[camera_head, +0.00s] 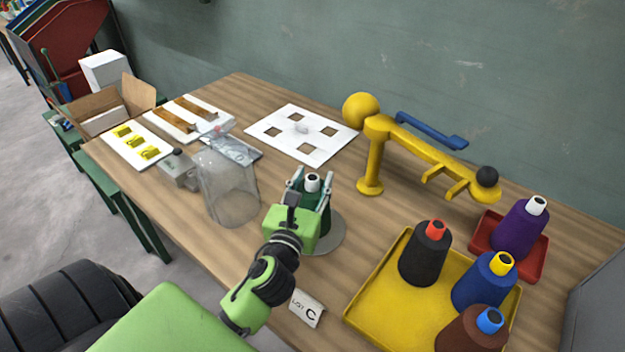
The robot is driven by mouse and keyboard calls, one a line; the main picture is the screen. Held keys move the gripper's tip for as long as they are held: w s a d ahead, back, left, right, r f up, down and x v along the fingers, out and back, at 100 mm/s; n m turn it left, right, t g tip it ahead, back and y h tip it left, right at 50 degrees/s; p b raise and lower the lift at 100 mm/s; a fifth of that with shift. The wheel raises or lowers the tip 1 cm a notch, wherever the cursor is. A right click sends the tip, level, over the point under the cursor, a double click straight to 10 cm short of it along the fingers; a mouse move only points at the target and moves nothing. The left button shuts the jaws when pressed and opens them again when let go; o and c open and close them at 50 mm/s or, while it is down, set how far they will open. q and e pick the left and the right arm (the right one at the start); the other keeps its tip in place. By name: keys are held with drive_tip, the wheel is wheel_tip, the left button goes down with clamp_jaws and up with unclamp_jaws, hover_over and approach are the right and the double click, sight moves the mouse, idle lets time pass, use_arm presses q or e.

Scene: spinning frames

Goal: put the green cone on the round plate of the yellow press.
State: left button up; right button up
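The green cone (320,215), dark green with a white top, stands upright at the middle of the table, over a grey round disc (333,235). My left gripper (311,180) is at the cone, with one finger on each side of its upper part. The gripper's body hides part of the cone, and I cannot tell whether the fingers press on it. The yellow press (376,155) stands behind and to the right, with a round yellow foot (370,188), a ball and a long arm ending in a black knob. My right gripper is not in view.
A yellow tray (385,290) with black, blue and brown cones is at front right. A purple cone (519,228) stands on a red tray (540,265). A clear container (228,185) is left of my gripper. A white board with square holes (285,122) lies behind.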

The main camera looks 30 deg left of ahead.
use_arm(q)
drive_tip(key=shift+r, duration=0.15)
drive_tip(key=shift+s+d, duration=0.1)
drive_tip(key=shift+s, duration=0.15)
drive_tip(key=b+v, duration=0.3)
drive_tip(key=v, duration=0.8)
drive_tip(key=shift+s, duration=0.2)
drive_tip(key=shift+d, duration=0.1)
